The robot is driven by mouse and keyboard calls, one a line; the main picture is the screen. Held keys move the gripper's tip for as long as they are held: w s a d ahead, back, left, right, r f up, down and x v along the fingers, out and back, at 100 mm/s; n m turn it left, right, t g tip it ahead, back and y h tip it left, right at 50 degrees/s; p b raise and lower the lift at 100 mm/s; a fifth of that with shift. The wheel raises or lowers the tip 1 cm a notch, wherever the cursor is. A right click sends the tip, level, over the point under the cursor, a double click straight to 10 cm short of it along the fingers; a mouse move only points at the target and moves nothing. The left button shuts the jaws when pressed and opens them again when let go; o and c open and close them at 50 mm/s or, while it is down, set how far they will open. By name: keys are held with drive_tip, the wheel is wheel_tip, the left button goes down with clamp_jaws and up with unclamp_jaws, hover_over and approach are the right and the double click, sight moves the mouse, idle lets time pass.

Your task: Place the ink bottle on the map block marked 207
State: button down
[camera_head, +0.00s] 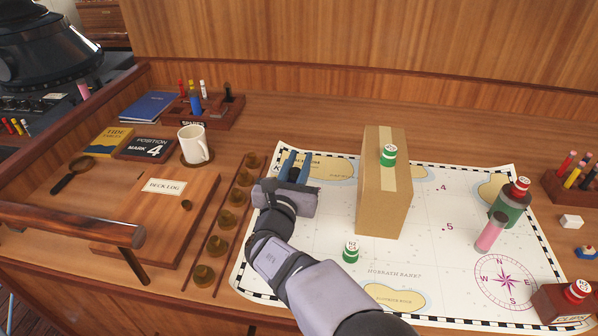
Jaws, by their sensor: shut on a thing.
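My gripper (297,167) is over the upper left part of the map, its two blue fingers pointing away from me. I cannot make out an ink bottle for certain. Small round pieces with numbered white tops show: a green one (388,155) on the tall cardboard box and a green one (351,251) on the map. Red ones are on a dark green cylinder (509,208) and at the lower right (578,290). Their numbers are too small to read, so I cannot tell which is 207.
The tall cardboard box (381,200) stands on the map (440,265), right of my gripper. Several brass knobs (217,246) line the map's left side. A mug (194,145) and deck log (162,190) are farther left.

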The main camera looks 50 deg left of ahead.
drive_tip(key=shift+f+p, duration=0.3)
drive_tip(key=shift+f, duration=1.35)
drive_tip(key=shift+f, duration=0.15)
drive_tip(key=c, duration=1.6)
unclamp_jaws()
drive_tip(key=shift+o, duration=0.2)
drive_tip(key=shift+r, duration=0.2)
drive_tip(key=shift+s+d+f+b, duration=0.15)
drive_tip(key=shift+s+d+b, duration=0.2)
drive_tip(key=shift+s, duration=0.15)
drive_tip(key=b+v, duration=0.3)
drive_tip(key=v, duration=0.7)
drive_tip(key=shift+s+d, duration=0.25)
drive_tip(key=shift+d, duration=0.1)
